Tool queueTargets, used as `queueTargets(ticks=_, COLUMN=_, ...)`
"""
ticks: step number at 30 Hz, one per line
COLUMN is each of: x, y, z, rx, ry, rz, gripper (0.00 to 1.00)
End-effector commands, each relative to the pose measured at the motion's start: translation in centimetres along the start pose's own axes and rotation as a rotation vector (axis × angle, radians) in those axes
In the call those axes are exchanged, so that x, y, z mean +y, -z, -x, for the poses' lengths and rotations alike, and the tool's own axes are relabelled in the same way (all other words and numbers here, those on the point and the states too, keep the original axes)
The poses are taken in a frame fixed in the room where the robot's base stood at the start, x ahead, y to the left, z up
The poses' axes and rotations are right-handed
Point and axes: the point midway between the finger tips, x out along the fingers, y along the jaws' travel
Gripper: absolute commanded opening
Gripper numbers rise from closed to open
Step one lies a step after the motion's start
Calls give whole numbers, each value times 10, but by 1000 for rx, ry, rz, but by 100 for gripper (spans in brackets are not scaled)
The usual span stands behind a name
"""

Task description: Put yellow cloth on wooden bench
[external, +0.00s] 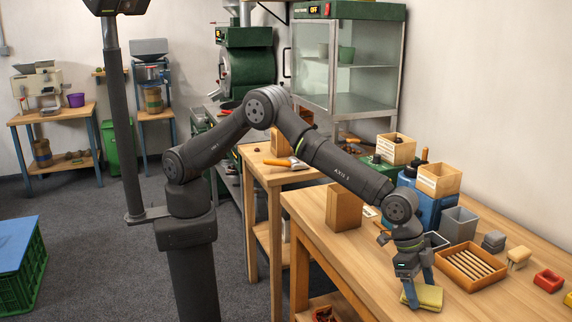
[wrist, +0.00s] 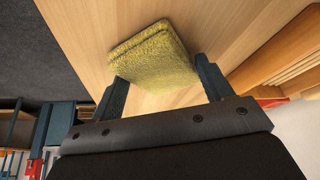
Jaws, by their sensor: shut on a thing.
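The yellow cloth (external: 427,298) is a folded, fuzzy pad low at the front part of the wooden bench (external: 468,307). My gripper (external: 419,290) points down over it, with its fingers at the cloth. In the wrist view the cloth (wrist: 152,54) sits between the two fingertips of my gripper (wrist: 158,75), which are shut on it. The pale wood of the bench (wrist: 85,25) shows behind the cloth. I cannot tell whether the cloth touches the bench top or hangs just above it.
A slatted wooden tray (external: 470,268) lies right behind my gripper. A grey bin (external: 458,224), a red block (external: 548,280) and a tan-handled brush (external: 518,256) stand further along. Bare wood lies in front of the bag.

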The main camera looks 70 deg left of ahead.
Motion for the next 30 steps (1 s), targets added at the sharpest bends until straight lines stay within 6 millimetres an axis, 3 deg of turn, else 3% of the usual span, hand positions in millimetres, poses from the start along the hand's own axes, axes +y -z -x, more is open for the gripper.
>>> queueTargets(ticks=10, x=0, y=-1, z=-3, rx=1, ry=0, rz=0, gripper=51)
queueTargets(ticks=11, x=0, y=-1, z=-3, rx=1, ry=0, rz=0, gripper=78)
queueTargets(ticks=14, x=0, y=-1, z=-2, rx=1, ry=0, rz=0, gripper=97)
queueTargets(ticks=23, x=0, y=0, z=-1, rx=2, ry=0, rz=0, gripper=97)
queueTargets(ticks=30, x=0, y=2, z=27, rx=5, ry=1, rz=0, gripper=97)
